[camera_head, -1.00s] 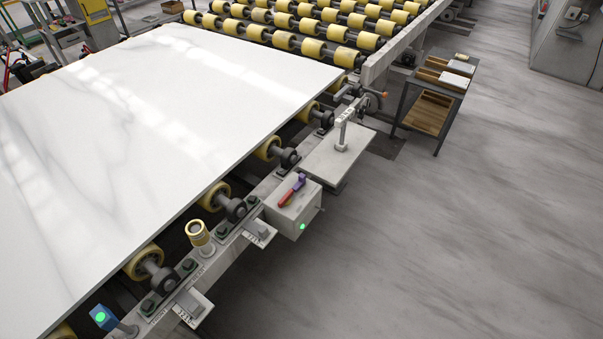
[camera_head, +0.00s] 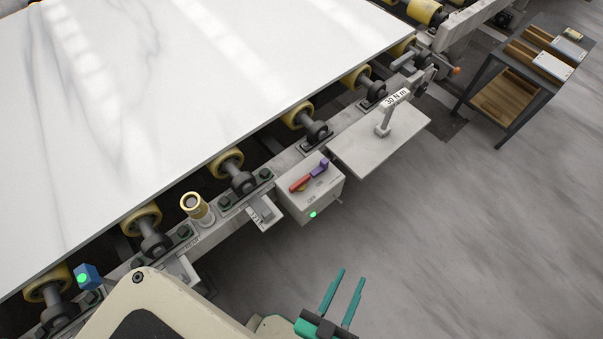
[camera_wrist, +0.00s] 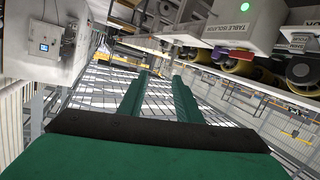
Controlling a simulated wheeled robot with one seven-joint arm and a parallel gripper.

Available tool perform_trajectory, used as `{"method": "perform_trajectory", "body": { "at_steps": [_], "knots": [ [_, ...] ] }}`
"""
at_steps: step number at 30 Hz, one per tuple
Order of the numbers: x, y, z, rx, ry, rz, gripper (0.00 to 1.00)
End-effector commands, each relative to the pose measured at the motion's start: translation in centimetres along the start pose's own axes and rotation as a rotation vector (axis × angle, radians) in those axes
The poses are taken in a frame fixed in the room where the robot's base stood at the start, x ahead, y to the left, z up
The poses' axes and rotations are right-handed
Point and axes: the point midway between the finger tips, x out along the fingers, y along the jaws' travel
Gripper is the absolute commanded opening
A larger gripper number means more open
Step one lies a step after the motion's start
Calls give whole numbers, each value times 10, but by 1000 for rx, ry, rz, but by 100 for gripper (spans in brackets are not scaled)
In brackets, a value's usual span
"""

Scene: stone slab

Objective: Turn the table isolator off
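The table isolator is a pale grey box (camera_head: 323,197) on the side of the roller frame, with a lit green lamp (camera_head: 313,214) on its front. On its top lies a handle (camera_head: 300,184), red along one part and purple at the end towards the right. My gripper (camera_head: 351,275) has two teal fingers, parallel and apart with nothing between them. It is below and to the right of the box, clear of it. In the wrist view the box, labelled TABLE ISOLATOR (camera_wrist: 229,27), is at upper right, beyond the open fingers (camera_wrist: 160,76).
A white marble slab (camera_head: 190,70) lies on yellow rollers. A flat shelf with a post marked 30 N m (camera_head: 395,98) stands right of the box. A yellow-topped post (camera_head: 192,204) and a blue box with a green light (camera_head: 87,276) are at left.

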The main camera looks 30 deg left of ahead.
Motion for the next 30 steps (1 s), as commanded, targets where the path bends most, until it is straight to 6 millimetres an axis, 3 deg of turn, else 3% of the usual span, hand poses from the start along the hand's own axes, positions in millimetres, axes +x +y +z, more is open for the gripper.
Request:
{"method": "perform_trajectory", "body": {
  "at_steps": [1, 8, 15, 21, 30],
  "knots": [
    [20, 9, -4, -57, 24, -2, 31],
    [101, 54, -27, -290, 89, 48, 31],
    [179, 103, -77, -455, 146, 175, 31],
    [233, 142, -131, -521, 175, 318, 31],
    [285, 194, -206, -491, 160, 549, 31]
  ]
}}
